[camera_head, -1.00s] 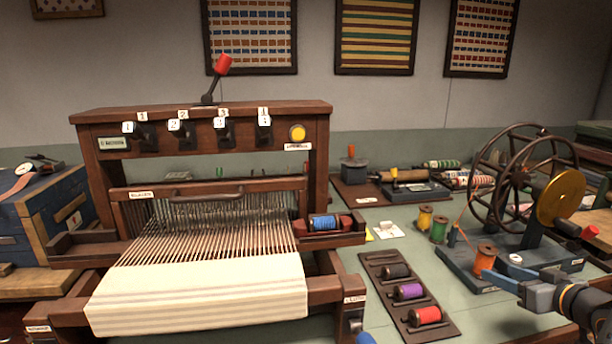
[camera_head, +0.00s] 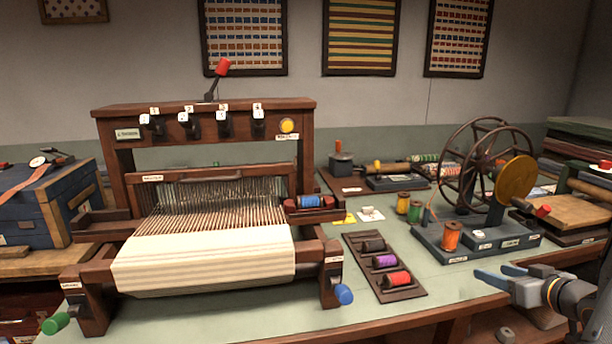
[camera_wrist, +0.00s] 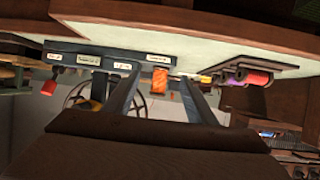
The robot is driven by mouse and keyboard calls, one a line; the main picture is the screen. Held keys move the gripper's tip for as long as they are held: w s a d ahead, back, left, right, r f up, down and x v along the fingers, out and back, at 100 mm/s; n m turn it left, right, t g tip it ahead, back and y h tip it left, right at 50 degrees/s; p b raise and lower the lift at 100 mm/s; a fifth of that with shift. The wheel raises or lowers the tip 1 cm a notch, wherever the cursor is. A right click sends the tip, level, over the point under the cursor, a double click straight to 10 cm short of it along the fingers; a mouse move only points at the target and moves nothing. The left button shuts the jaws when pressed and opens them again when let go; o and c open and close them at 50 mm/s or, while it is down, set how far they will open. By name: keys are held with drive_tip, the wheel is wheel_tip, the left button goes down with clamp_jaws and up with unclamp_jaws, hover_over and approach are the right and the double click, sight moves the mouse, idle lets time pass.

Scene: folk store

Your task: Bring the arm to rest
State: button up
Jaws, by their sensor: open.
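My gripper (camera_head: 500,276) is at the lower right in the head view, at the front edge of the table. Its two blue fingers are apart with nothing between them, and they point left. In the wrist view my gripper (camera_wrist: 155,92) shows its two fingers spread. An orange spool (camera_wrist: 160,80) appears beyond them, on the winder base. The same orange spool (camera_head: 452,236) stands on the winder base in the head view, apart from my gripper.
A wooden loom (camera_head: 205,110) with cream cloth fills the left of the table. A spool rack (camera_head: 366,250) lies in the middle. A winder with a large wheel (camera_head: 470,165) stands at right. Bare tabletop (camera_head: 430,280) lies between the rack and my gripper.

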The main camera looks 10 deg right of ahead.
drive_tip(key=shift+w+a+f+g, duration=0.1)
drive_tip(key=shift+w+a+g, duration=0.3)
drive_tip(key=shift+w+a, duration=0.3)
drive_tip(key=a+g, duration=0.1)
drive_tip(key=w+a+g+h, duration=0.1)
drive_tip(key=a, duration=0.1)
drive_tip(key=a+f+g, duration=0.1)
drive_tip(key=a, duration=0.1)
drive_tip(key=shift+w, duration=0.4)
drive_tip(key=a, duration=0.2)
drive_tip(key=a+g, duration=0.1)
drive_tip(key=s+a+g, duration=0.1)
drive_tip(key=a, duration=0.1)
drive_tip(key=shift+s+a+h, duration=0.1)
drive_tip(key=shift+a+h, duration=0.2)
drive_tip(key=shift+h, duration=0.1)
drive_tip(key=s+a+r+g+y, duration=0.1)
drive_tip(key=s+a+g, duration=0.2)
drive_tip(key=s+a, duration=0.4)
drive_tip(key=s+a+r+g, duration=0.1)
drive_tip(key=s+a+g, duration=0.3)
drive_tip(key=a, duration=1)
drive_tip(key=s, duration=0.3)
drive_tip(key=shift+s+y, duration=0.15)
drive_tip(key=shift+y, duration=0.25)
